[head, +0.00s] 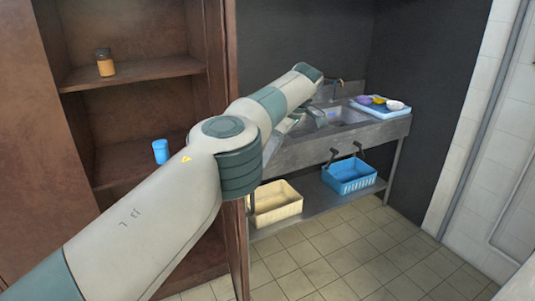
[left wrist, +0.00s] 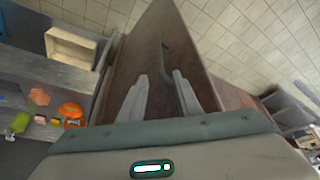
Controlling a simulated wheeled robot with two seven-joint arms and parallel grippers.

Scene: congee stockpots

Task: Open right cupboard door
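The brown cupboard's right door (head: 240,262) stands open and shows almost edge-on in the head view. Its brown panel (left wrist: 140,62) also shows in the left wrist view, with a dark bar handle (left wrist: 165,58). My left gripper (left wrist: 161,97) is open at the panel, and the handle runs down between its fingers, closer to the right finger. I cannot tell whether a finger touches it. In the head view my left arm crosses in front of the cupboard and largely hides the gripper and the handle. My right gripper is not in view.
The cupboard shelves hold a brown bottle (head: 105,62) and a blue cup (head: 160,151). Right of the door stands a metal sink counter (head: 305,152), with a cream crate (head: 275,204) and a blue basket (head: 349,177) below. The tiled floor (head: 345,255) in front is clear.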

